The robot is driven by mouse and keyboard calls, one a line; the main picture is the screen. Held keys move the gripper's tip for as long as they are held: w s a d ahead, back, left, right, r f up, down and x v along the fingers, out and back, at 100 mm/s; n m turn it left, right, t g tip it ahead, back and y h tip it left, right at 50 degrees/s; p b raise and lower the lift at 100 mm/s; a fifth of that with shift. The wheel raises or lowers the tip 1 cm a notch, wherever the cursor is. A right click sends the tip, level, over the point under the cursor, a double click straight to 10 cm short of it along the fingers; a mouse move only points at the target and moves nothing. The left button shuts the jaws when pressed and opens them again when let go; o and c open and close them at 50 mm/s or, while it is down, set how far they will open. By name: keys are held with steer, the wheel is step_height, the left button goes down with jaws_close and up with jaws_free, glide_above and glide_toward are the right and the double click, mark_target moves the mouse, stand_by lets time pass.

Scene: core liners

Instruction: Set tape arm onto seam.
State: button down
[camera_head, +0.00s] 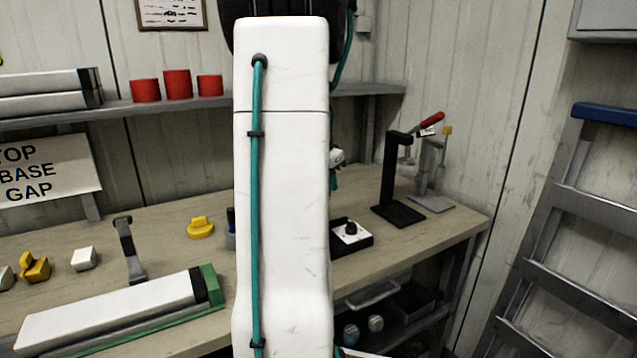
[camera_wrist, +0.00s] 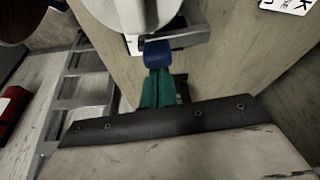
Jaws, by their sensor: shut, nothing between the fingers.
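A thin dark grey arm (camera_head: 130,250), which looks like the tape arm, stands raised with its foot behind a long white liner (camera_head: 110,313). The liner lies in a green cradle (camera_head: 214,288) at the front left of the bench, with a dark band (camera_head: 198,287) near its right end. I cannot make out the seam itself. My white arm fills the middle of the head view and hides part of the bench. In the wrist view, my gripper (camera_wrist: 157,58) shows teal fingers with blue ends, shut and empty. It is clear of the tape arm and liner.
Yellow pieces (camera_head: 36,268), a white block (camera_head: 84,259) and a yellow item (camera_head: 200,228) lie on the bench. A black knob box (camera_head: 350,236) and a black stand (camera_head: 398,214) are at right. A ladder (camera_head: 570,200) leans at far right. Red cylinders (camera_head: 177,85) sit on the shelf.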

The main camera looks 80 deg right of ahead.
steer(key=shift+w+a, duration=0.1)
steer(key=shift+a, duration=0.05)
stand_by(0.5)
step_height(320, 180, up, 10)
steer(key=shift+s+d+f, duration=0.25)
steer(key=shift+d, duration=0.1)
stand_by(0.9)
